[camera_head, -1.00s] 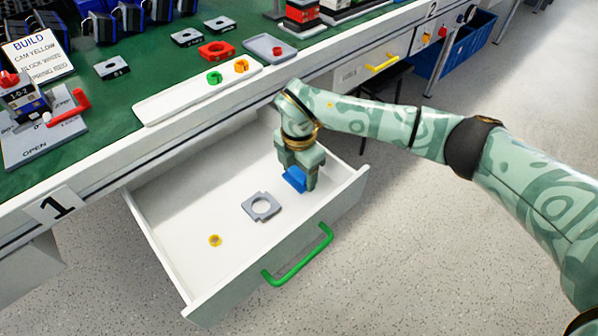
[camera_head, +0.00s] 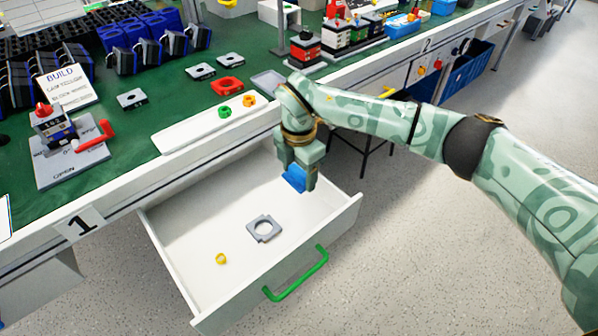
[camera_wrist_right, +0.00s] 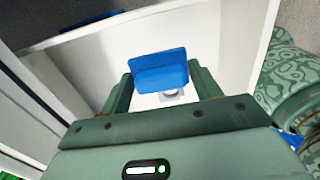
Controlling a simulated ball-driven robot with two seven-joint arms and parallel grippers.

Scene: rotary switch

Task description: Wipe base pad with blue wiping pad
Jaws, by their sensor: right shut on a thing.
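My right gripper (camera_head: 298,179) is shut on the blue wiping pad (camera_head: 293,177) and holds it over the back right part of the open white drawer. In the right wrist view the blue pad (camera_wrist_right: 158,70) sits between the two fingers, above the pale drawer floor. On the green bench at left is a grey base plate (camera_head: 82,166) with "OPEN" lettering, bearing a dark rotary switch block (camera_head: 55,128) with a red top and a red lever (camera_head: 97,137). The pad is well apart from this plate. My left gripper is not in view.
The drawer (camera_head: 185,235) holds a grey plate with a round hole (camera_head: 264,229) and a yellow ring (camera_head: 221,259). A white tray (camera_head: 190,140) with green and orange rings lies along the bench edge. Several blue-black blocks (camera_head: 145,35) stand behind.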

